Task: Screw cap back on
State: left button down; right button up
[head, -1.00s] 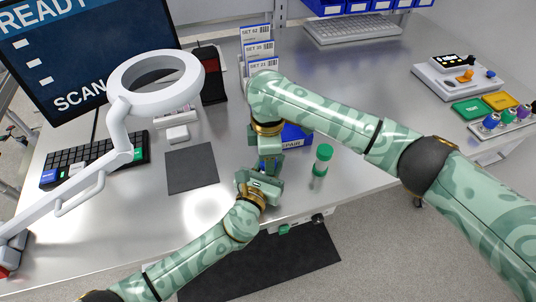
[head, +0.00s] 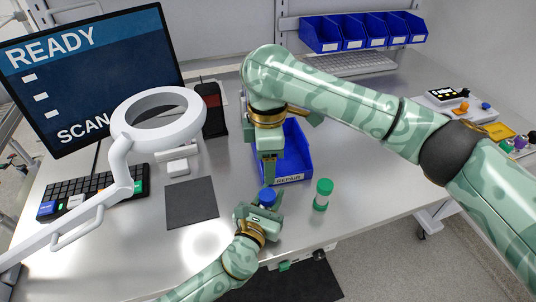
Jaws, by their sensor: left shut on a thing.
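My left gripper (head: 264,208) is shut on a blue-capped vial (head: 267,197) near the front edge of the table. The blue cap shows on top between the jaws; the vial's body is hidden by the gripper. My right gripper (head: 270,172) points down just above and behind the blue cap, with a small gap in the picture. Its fingers overlap in this view, so I cannot tell whether they are apart.
A blue bin marked REPAIR (head: 290,178) stands behind my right gripper. A dark mat (head: 191,202), a ring lamp (head: 125,172) and a keyboard (head: 92,196) are on the left. Several blue bins (head: 366,32) hang at the back. The table right of the green-capped vial is clear.

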jog(key=shift+r, duration=0.35)
pick_arm(q)
jog(key=c, duration=1)
grip_release()
jog(key=v, duration=1.6)
jog(key=shift+s, duration=0.2)
pick_arm(e)
jog(key=shift+r, duration=0.1)
pick_arm(q)
jog(key=shift+f, duration=0.1)
